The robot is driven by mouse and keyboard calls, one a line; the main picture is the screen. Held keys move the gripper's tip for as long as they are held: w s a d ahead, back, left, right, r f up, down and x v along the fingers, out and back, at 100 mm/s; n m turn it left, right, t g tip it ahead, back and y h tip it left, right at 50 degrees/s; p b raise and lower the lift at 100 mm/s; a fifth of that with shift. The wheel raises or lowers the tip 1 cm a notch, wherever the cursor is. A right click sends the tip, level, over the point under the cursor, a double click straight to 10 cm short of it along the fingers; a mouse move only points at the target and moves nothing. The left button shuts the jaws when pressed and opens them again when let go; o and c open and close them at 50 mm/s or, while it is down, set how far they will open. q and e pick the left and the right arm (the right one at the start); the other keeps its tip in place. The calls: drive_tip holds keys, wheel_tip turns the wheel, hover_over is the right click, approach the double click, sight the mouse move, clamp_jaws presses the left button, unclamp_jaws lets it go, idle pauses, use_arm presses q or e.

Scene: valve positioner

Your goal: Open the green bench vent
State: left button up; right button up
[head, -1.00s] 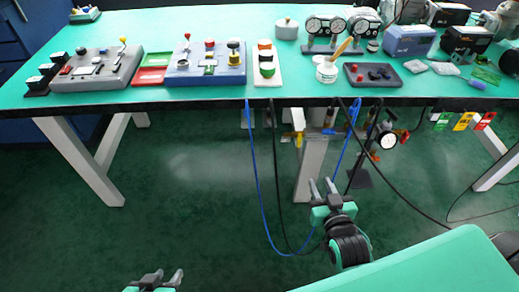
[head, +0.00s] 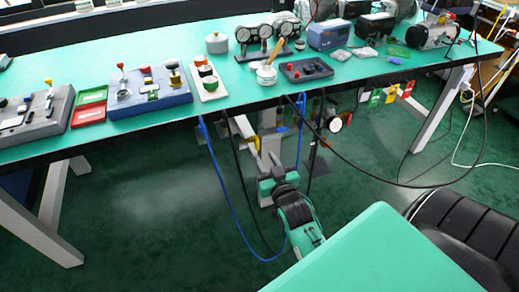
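I cannot single out the green bench vent with certainty. Small fittings hang under the bench's front edge: a yellow handle (head: 253,143), a round white-faced gauge (head: 335,124) with a red part beside it, and blue and black hoses. My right gripper (head: 266,160) is below the bench edge, in front of the pale bench leg, its fingers pointing up towards these fittings. Its fingers look apart with nothing between them. The fingertips are small and partly blend with the leg behind. My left gripper is out of view.
The green-topped bench (head: 120,60) carries control boxes (head: 150,92), twin gauges (head: 266,37) and a dark tray (head: 306,69). A blue hose (head: 226,200) loops beside my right arm. Green, yellow and red tags (head: 376,97) hang at right. A black seat (head: 465,235) stands lower right.

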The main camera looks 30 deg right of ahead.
sight(258, 144)
drive_tip(key=shift+b+x, duration=0.3)
drive_tip(key=shift+x, duration=2.55)
clamp_jaws()
